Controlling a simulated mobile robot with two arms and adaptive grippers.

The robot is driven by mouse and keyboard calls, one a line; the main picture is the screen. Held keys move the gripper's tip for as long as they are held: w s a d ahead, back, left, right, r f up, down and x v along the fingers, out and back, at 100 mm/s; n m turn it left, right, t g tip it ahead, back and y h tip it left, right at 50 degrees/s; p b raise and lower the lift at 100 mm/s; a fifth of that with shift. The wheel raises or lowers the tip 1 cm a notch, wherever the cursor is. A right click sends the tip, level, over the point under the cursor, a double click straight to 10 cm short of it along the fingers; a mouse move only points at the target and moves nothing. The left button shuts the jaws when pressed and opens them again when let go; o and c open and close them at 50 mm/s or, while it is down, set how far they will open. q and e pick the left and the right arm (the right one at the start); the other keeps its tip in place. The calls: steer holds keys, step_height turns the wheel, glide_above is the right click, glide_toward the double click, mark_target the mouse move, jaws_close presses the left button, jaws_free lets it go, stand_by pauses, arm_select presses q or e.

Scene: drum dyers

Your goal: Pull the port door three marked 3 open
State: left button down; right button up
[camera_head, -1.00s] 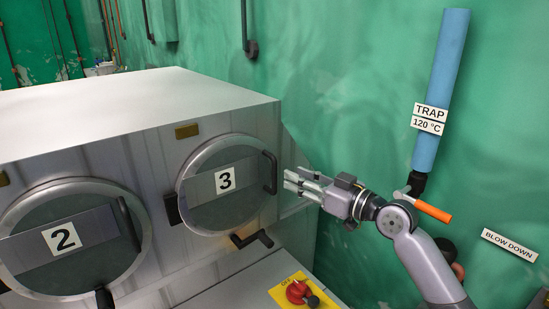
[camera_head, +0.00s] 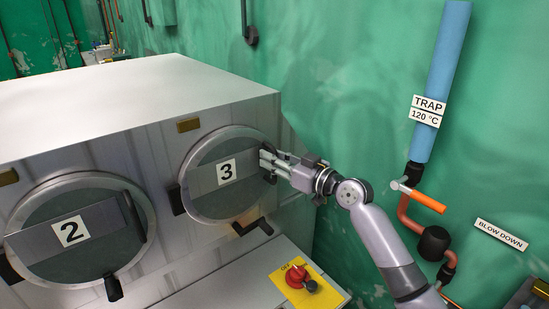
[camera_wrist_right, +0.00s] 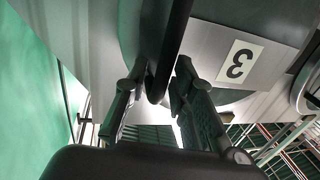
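Port door three (camera_head: 222,205) is a round grey door with a white "3" label (camera_head: 226,171), shut flush in the machine's front. Its dark upright handle on the right edge is mostly hidden by my right gripper (camera_head: 266,160) in the head view. In the right wrist view the black handle bar (camera_wrist_right: 172,45) runs between the two fingers of my right gripper (camera_wrist_right: 160,90). The fingers are apart, one on each side of the bar, and I see no clear grip on it. The "3" label (camera_wrist_right: 240,62) shows upside down there. My left gripper is out of view.
Port door two (camera_head: 85,262) is at the left. A black lever (camera_head: 252,227) sticks out below door three. A red knob (camera_head: 297,275) on a yellow plate is below right. A blue pipe (camera_head: 440,90) and orange valve lever (camera_head: 425,202) are on the green wall.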

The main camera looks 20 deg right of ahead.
jaws_close()
stand_by(0.7)
